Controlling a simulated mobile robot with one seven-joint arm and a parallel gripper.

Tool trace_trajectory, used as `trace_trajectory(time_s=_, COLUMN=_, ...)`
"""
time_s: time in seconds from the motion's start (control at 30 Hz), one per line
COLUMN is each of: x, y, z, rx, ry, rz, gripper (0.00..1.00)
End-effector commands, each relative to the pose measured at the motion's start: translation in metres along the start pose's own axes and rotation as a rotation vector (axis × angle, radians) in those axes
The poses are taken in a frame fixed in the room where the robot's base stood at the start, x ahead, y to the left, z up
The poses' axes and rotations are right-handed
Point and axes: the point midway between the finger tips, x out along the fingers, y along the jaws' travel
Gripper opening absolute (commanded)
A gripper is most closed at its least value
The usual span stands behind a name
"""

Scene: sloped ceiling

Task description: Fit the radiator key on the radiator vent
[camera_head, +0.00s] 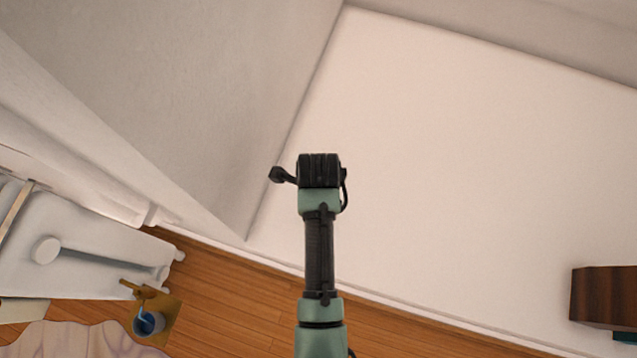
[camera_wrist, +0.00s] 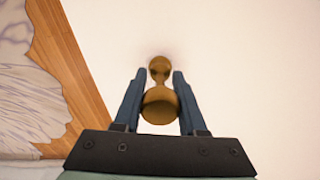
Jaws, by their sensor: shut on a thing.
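My gripper (camera_wrist: 159,77) is shut on a brass-coloured piece, the radiator key (camera_wrist: 159,106), in the wrist view. The key has a large rounded end near the palm and a smaller rounded end beyond a narrow waist, between the dark fingertips. In the head view my arm reaches upward in front of the wall, and the fingers and key are hidden. A white radiator-like body (camera_head: 95,247) is at lower left. A small brass fitting (camera_head: 146,291) is beside it, apart from my arm; I cannot tell whether it is the vent.
A blue cup (camera_head: 149,322) is at lower left, beside the brass fitting. A crumpled pale cloth (camera_head: 75,340) is below it. A dark wooden piece (camera_head: 603,295) is at lower right. The wooden floor (camera_head: 225,290) shows along the bottom. Sloped pale surfaces are at upper left.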

Motion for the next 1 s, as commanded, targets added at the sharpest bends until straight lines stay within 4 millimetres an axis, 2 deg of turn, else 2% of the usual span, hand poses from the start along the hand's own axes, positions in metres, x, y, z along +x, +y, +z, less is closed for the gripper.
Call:
trace_trajectory(time_s=0.3, x=-0.065, y=-0.001, z=0.001, rx=-0.002, ry=-0.002, rz=-0.005, gripper=0.0)
trace_trajectory(time_s=0.5, x=-0.091, y=-0.001, z=0.001, rx=-0.002, ry=-0.001, rz=-0.002, gripper=0.0)
trace_trajectory(time_s=1.0, x=-0.097, y=-0.002, z=0.001, rx=-0.029, ry=0.0, rz=-0.002, gripper=0.0)
